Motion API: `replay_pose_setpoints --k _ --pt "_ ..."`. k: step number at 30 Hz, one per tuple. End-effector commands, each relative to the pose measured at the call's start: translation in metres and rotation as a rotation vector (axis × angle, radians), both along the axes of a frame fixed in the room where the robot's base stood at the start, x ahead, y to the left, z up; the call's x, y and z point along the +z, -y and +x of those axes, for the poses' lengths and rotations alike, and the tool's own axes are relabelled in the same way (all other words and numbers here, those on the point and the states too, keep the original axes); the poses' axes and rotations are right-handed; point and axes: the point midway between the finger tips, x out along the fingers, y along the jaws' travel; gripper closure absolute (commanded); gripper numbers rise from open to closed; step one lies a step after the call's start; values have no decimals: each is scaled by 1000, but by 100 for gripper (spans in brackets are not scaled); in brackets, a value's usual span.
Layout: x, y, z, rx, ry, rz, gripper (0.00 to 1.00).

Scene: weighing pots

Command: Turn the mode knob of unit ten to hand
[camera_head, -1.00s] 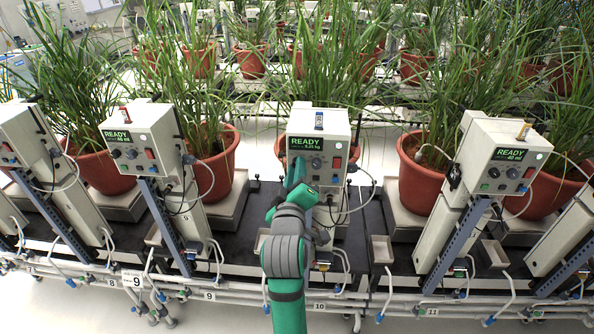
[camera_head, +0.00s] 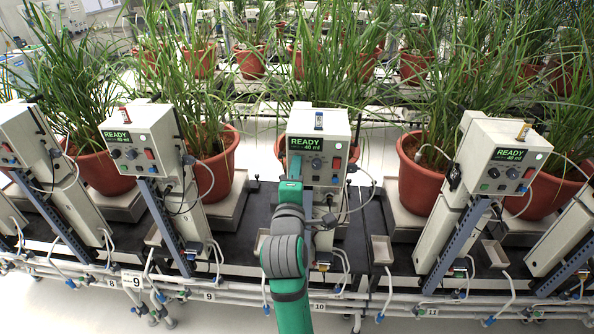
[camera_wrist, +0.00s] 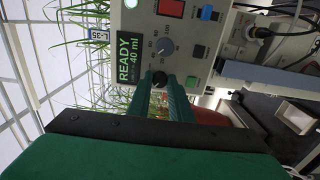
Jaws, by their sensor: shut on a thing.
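Unit ten (camera_head: 337,123) is the middle grey box, above the "10" label on the front rail. Its green display (camera_head: 306,147) reads READY and 40 ml; it also shows sideways in the wrist view (camera_wrist: 129,58). My gripper (camera_head: 293,168) reaches the lower left of the panel and hides the knob there from the head camera. In the wrist view my gripper's green fingers (camera_wrist: 161,86) are shut on a small black knob (camera_wrist: 158,77), which I take as the mode knob. Its pointer and markings are too small to read.
A grey dial (camera_wrist: 163,46) sits beside the held knob, with a red switch (camera_head: 337,163) and small buttons near it. A cable loops at the unit's right. Units nine (camera_head: 141,138) and eleven (camera_head: 499,160) stand either side, with potted plants behind.

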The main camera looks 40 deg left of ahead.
Motion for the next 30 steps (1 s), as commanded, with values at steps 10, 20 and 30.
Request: replay_pose_setpoints --k 10,20,30 --pt "2 2 2 -4 16 -16 100" --pt "1 1 1 -3 14 -16 63" --pt "0 4 -5 -1 11 -16 63"
